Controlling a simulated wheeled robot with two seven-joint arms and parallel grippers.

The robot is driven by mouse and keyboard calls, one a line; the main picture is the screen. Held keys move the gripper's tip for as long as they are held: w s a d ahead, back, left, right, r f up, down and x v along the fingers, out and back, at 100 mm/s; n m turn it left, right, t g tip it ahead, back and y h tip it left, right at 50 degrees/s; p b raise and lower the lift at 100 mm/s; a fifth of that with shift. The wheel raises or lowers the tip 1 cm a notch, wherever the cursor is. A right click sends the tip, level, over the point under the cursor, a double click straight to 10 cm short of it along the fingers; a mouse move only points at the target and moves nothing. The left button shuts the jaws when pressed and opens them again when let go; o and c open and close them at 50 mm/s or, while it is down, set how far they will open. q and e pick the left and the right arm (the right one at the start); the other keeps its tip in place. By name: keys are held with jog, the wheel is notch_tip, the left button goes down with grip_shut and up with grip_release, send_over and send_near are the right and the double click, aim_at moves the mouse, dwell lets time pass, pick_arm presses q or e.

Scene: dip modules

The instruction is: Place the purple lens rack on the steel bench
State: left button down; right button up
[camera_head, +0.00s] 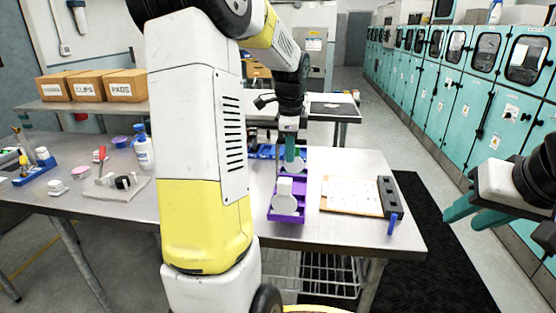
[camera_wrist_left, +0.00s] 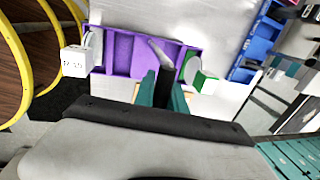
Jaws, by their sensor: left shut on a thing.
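The purple lens rack (camera_head: 299,203) is a long tray with compartments, over the right part of the steel bench (camera_head: 340,235). It also shows in the left wrist view (camera_wrist_left: 122,52). A white labelled block (camera_wrist_left: 76,61) and pale discs are at its ends, with a green piece (camera_wrist_left: 205,83) at one end. My left gripper (camera_head: 290,165) points down at the rack's far part, its teal fingers (camera_wrist_left: 166,88) shut on the rack. I cannot tell whether the rack touches the bench. My right gripper (camera_head: 447,218) is away at the right, off the bench; its finger gap is unclear.
A board with a white sheet (camera_head: 350,193) and a dark block (camera_head: 389,198) lie right of the rack. A blue bin (camera_head: 262,151) is behind it. A bottle (camera_head: 143,150) and small items stand at left. My left arm hides the bench's middle.

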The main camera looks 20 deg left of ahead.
pick_arm(q)
jog(key=w+a+f, duration=0.1)
jog(key=a+f, duration=0.1)
jog(key=a, duration=0.4)
jog(key=w+a+f, duration=0.1)
jog(key=a+f, duration=0.1)
jog(key=a, duration=0.4)
jog(key=shift+f, duration=0.4)
jog(key=c, duration=1.4)
grip_release()
jog(key=shift+o, duration=0.2)
